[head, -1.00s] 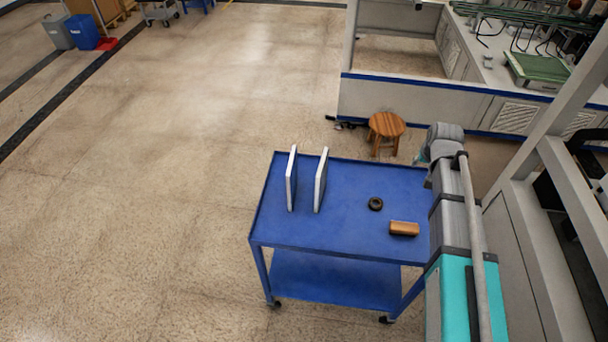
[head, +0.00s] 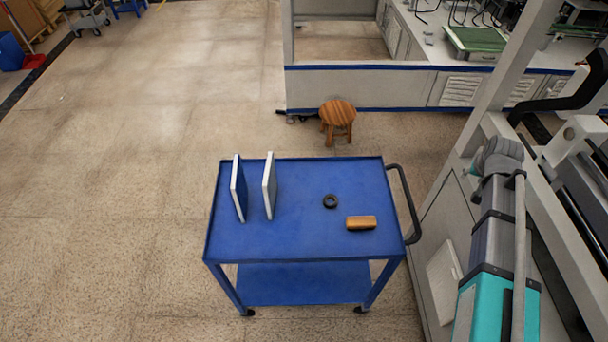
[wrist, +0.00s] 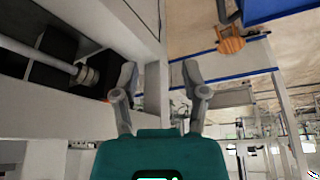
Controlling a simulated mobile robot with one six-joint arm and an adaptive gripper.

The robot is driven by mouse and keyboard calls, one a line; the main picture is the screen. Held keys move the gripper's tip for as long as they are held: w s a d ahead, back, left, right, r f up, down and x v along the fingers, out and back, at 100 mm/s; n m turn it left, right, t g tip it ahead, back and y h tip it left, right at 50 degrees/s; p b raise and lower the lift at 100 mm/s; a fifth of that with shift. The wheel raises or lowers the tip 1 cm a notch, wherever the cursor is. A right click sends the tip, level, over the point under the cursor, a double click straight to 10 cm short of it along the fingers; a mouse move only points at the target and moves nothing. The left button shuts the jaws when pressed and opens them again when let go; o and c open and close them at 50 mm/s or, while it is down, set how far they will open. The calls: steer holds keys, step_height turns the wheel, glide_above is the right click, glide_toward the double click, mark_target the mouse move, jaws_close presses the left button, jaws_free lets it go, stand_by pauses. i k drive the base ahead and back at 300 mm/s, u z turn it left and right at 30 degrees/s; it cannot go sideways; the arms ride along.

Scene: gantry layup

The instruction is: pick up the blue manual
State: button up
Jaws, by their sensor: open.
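Two thin books stand upright on the blue cart (head: 290,235). The left book (head: 241,186) has a white edge toward me and a blue face on its right side, so it looks like the blue manual. The right book (head: 268,186) looks pale, with a gap between the two. My gripper (wrist: 160,84) shows in the wrist view with its two fingers spread and nothing between them. It is away from the books, which the wrist view does not show. In the head view my arm is at the right, clear of the cart, and the fingers cannot be made out.
A dark ring (head: 330,201) and an orange-brown block (head: 361,223) lie on the cart's right half. The cart's black handle (head: 405,203) is on its right. A wooden stool (head: 338,117) stands behind. A grey gantry frame (head: 458,190) rises at the right. Floor left of the cart is clear.

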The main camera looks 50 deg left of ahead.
mark_target(238, 189)
steer(key=z, duration=0.15)
steer(key=k, duration=1.9)
steer(key=u, duration=0.85)
steer(key=i, duration=0.55)
steer(key=u, duration=0.1)
